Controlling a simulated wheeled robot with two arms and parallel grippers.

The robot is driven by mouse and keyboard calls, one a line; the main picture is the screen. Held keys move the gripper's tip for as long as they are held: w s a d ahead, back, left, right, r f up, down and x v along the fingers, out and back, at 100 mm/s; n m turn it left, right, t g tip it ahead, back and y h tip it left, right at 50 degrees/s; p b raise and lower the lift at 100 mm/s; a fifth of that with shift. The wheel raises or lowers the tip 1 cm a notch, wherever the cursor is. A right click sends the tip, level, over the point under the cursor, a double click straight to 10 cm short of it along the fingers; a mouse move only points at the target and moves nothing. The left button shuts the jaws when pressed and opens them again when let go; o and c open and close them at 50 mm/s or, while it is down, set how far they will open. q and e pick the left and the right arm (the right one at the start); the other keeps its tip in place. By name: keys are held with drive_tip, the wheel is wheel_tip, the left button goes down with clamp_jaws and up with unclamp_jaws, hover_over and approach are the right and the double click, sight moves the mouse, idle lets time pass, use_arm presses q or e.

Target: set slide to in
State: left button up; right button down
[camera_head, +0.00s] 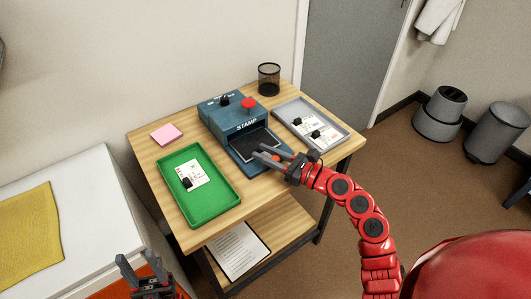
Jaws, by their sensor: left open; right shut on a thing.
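The blue stamp machine (222,112) stands on the wooden table, with a black knob and a red button on top and "STAMP" on its front. Its slide (250,145), a dark plate in a blue frame, sticks out from the front. My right gripper (266,153) is at the slide's front right end, shut on the slide's handle; a bit of red shows between the fingers, and the fingers hide much of the handle. My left gripper (138,268) is open and empty, low at the bottom left, well away from the machine.
A green tray (208,221) with a card and a black-handled piece lies left of the machine. A grey tray (339,130) with cards and black pieces lies right. The table has a lower shelf (280,225).

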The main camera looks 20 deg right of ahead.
sight(258, 151)
drive_tip(key=shift+w, duration=0.1)
drive_tip(key=w+b, duration=0.1)
drive_tip(key=w+a+b, duration=0.1)
drive_tip(key=w, duration=0.1)
drive_tip(key=shift+f, duration=0.2)
drive_tip(key=shift+w+a+r, duration=0.15)
drive_tip(key=shift+w+r, duration=0.05)
drive_tip(key=shift+w, duration=0.1)
drive_tip(key=c, duration=0.6)
unclamp_jaws()
drive_tip(key=shift+s, duration=0.1)
drive_tip(key=b+v, duration=0.2)
drive_tip(key=v, duration=1.5)
drive_tip(key=shift+d, duration=0.25)
